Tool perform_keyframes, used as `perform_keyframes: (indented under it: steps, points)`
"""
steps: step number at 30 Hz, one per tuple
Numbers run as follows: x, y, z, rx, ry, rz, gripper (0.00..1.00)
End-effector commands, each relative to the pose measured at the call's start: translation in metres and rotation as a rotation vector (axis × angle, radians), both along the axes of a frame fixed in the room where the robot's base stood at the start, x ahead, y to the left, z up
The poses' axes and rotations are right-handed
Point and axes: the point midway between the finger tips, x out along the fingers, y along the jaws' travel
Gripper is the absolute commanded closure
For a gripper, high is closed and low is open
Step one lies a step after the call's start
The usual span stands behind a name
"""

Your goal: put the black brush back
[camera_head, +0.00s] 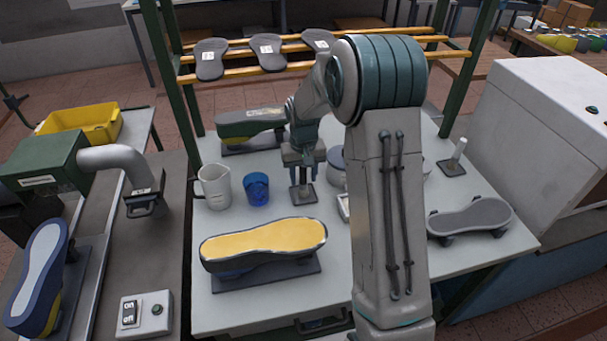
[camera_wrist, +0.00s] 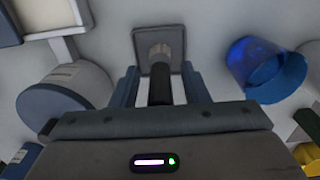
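The black brush shows in the wrist view as a dark upright handle (camera_wrist: 160,88) with a pale beige part (camera_wrist: 160,54) at its far end. That end is over a square grey plate (camera_wrist: 174,36), which also shows in the head view (camera_head: 303,195) on the table. I cannot tell whether the brush sits in the plate's holder or only touches it. My gripper (camera_head: 304,174) points down above this plate. Its two fingers (camera_wrist: 160,86) stand on either side of the handle, with a narrow gap visible on each side. The gripper looks open.
A white jug (camera_head: 214,188) and a blue cup (camera_head: 257,189) stand left of the plate. A grey round container (camera_head: 336,168) stands close on the right. A yellow-soled shoe last (camera_head: 265,242) lies in front. Another square stand (camera_head: 452,167) with a pale upright piece is farther right.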

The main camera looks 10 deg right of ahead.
Motion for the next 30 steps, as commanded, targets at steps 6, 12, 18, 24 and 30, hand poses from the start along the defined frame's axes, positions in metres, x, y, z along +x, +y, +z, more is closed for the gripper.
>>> perform_keyframes:
  steps: [6,12,18,24,30]
  points:
    - [0.000,0.000,0.006,0.000,-0.001,0.000,0.59]
    - [0.001,0.000,0.040,-0.001,-0.007,0.000,0.59]
    - [0.001,0.000,0.084,-0.001,-0.005,0.000,0.59]
    - [0.000,0.000,0.114,0.000,-0.002,0.000,0.59]
    - [-0.009,0.001,0.130,-0.003,-0.010,0.002,0.59]
